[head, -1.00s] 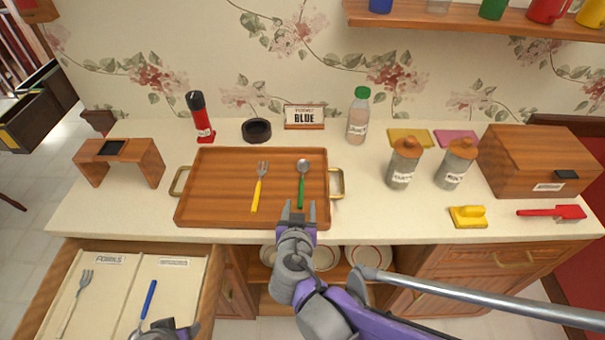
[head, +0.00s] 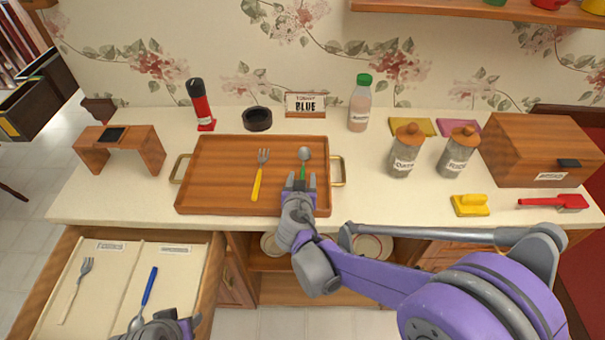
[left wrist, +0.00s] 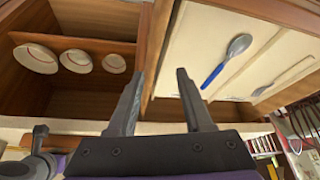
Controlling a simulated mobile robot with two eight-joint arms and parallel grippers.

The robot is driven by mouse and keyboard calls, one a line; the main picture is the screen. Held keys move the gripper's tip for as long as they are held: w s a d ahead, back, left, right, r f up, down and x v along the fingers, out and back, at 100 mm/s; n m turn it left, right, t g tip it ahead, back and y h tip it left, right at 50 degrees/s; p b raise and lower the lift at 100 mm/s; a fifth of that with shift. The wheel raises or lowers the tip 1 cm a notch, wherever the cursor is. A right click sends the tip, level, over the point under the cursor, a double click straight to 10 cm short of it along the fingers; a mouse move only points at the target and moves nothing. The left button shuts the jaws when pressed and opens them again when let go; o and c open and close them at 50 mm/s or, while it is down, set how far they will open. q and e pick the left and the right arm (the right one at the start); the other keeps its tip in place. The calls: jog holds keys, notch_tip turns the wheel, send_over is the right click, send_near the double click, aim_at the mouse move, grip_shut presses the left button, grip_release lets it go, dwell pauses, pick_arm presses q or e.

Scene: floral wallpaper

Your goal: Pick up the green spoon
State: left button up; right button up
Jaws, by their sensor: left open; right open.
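The green spoon (head: 304,156) lies on the wooden tray (head: 220,152), bowl toward the wall. Its green handle is mostly hidden behind my right gripper. My right gripper (head: 300,182) is open, its fingertips over the tray's front right part at the spoon's handle; I cannot tell whether they touch it. My left gripper (head: 166,328) is low at the front of the open drawer in the head view. In the left wrist view my left gripper (left wrist: 160,85) is open with nothing between its fingers.
A yellow fork (head: 259,175) lies left of the spoon on the tray. The open drawer (head: 108,290) holds a fork (head: 76,288) and a blue spoon (head: 148,290). Two canisters (head: 405,150) stand right of the tray.

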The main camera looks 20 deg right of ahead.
grip_shut()
dwell(0.4)
